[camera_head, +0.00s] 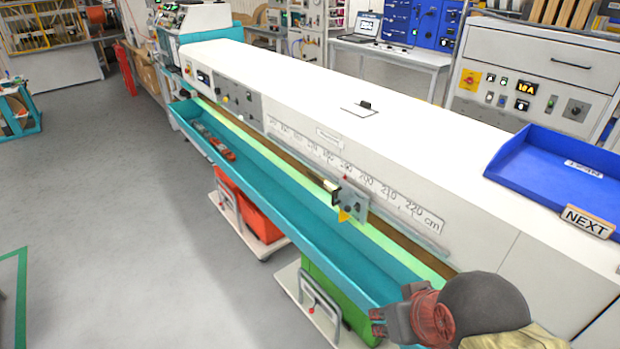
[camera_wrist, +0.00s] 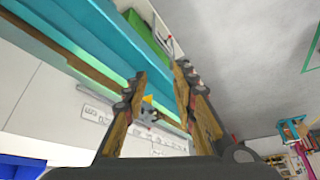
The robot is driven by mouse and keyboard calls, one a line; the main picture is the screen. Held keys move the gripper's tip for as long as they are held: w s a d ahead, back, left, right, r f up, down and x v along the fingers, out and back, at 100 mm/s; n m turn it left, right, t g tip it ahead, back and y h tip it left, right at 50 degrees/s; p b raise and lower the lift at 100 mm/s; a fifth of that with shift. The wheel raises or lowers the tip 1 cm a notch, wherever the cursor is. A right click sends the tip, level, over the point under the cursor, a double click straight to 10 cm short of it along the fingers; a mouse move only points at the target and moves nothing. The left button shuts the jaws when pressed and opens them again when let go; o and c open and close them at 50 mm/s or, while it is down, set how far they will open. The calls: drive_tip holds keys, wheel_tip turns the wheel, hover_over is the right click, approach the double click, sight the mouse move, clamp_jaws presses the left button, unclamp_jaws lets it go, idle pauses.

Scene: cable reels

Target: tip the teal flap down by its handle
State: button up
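The teal flap (camera_head: 290,205) is a long, shallow trough along the front of the white machine. In the wrist view the teal flap (camera_wrist: 85,30) crosses the upper left. I cannot make out a handle on the flap itself. My gripper (camera_head: 378,323) is at the flap's near end, at the lower right of the head view, and hides part of it. In the wrist view my gripper (camera_wrist: 160,75) has its two fingers apart with nothing held between them. I cannot tell how far it is from the flap.
An orange bin (camera_head: 258,222) and a green bin (camera_head: 335,290) stand on low trolleys under the flap; grey bar handles rise beside them. A grey stop block (camera_head: 350,203) sits at the ruler. A blue tray (camera_head: 560,170) lies on the machine top.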

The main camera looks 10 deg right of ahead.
drive_tip(key=shift+c, duration=1.1)
